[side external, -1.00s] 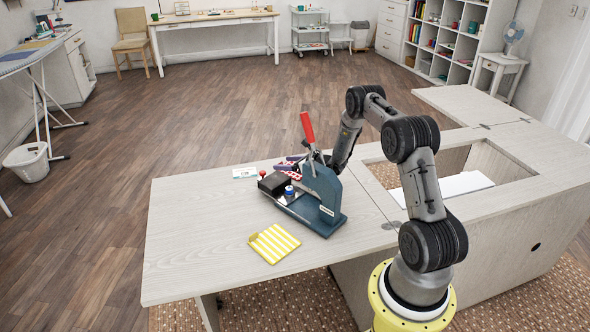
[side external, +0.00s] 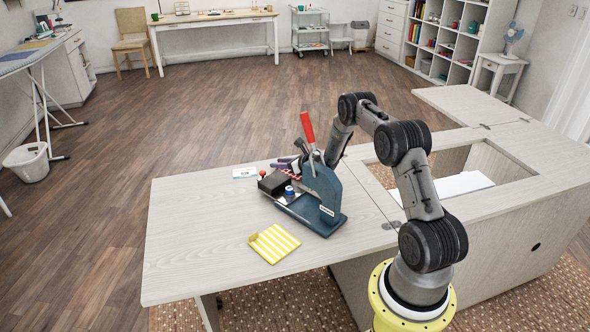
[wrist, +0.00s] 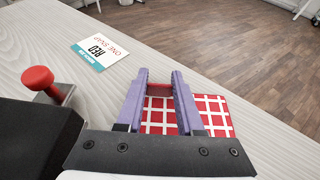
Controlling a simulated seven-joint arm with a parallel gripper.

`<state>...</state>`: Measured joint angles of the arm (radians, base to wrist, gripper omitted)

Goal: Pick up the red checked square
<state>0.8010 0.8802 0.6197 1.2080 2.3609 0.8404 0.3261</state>
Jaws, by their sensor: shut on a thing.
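The red checked square (wrist: 217,115) is red with white lines. In the wrist view it shows between and beside the two purple fingers of my gripper (wrist: 160,84). My gripper is shut on it, with red cloth pinched between the fingertips. In the side view my gripper (side external: 291,163) is behind the blue-grey press (side external: 322,195), and the press hides most of the square. Whether the square is clear of the table is hard to tell.
The press with its red-handled lever (side external: 308,128) stands right in front of my gripper. A red knob (wrist: 38,80) sticks up at left in the wrist view.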

